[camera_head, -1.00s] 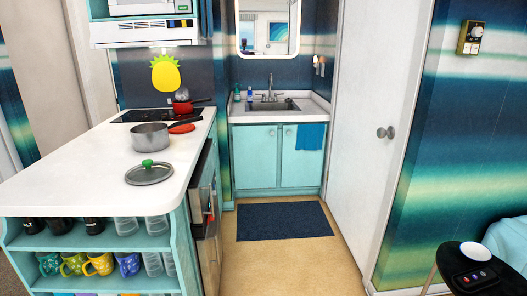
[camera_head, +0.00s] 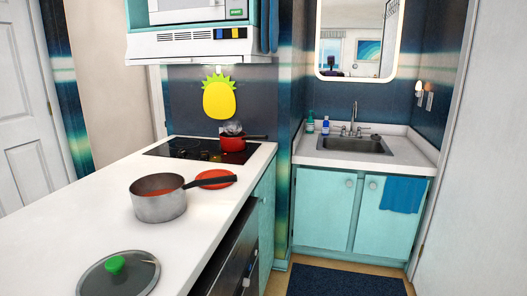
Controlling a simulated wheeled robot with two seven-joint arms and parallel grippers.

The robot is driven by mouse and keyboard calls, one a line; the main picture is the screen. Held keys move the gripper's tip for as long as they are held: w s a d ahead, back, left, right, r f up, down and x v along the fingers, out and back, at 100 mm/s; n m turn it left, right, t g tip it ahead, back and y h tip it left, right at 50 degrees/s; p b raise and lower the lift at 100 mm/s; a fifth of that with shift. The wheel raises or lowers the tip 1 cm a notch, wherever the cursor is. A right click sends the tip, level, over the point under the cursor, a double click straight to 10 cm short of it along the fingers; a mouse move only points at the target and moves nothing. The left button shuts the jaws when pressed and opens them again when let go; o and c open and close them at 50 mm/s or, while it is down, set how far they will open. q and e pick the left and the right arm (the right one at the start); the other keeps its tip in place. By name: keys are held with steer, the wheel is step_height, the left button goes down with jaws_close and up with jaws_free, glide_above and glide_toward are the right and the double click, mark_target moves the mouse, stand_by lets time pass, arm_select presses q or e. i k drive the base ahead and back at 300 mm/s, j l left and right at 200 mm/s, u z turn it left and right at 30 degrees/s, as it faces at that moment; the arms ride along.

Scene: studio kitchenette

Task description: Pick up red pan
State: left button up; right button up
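The red pan (camera_head: 232,143) is small, with a dark handle pointing right. It sits on the black stovetop (camera_head: 190,149) at the far end of the white counter, below the yellow pineapple decoration. A glass or shiny item (camera_head: 231,127) shows at its top; I cannot tell if it is in the pan or behind it. Neither of my grippers is in view.
A grey pot (camera_head: 158,203) with reddish contents and a black handle stands on the counter (camera_head: 55,225), before a red disc (camera_head: 215,180). A glass lid (camera_head: 120,277) with a green knob lies nearer. Right are a sink (camera_head: 352,146) and a floor mat (camera_head: 345,283).

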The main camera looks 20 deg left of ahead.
mark_target(231, 141)
steer(key=i+l+u, duration=0.1)
steer(key=i+u, duration=0.35)
steer(key=i+l+u, duration=0.15)
steer(key=u, duration=0.3)
steer(key=i+l+u, duration=0.6)
steer(key=u, duration=0.3)
steer(key=l, duration=0.1)
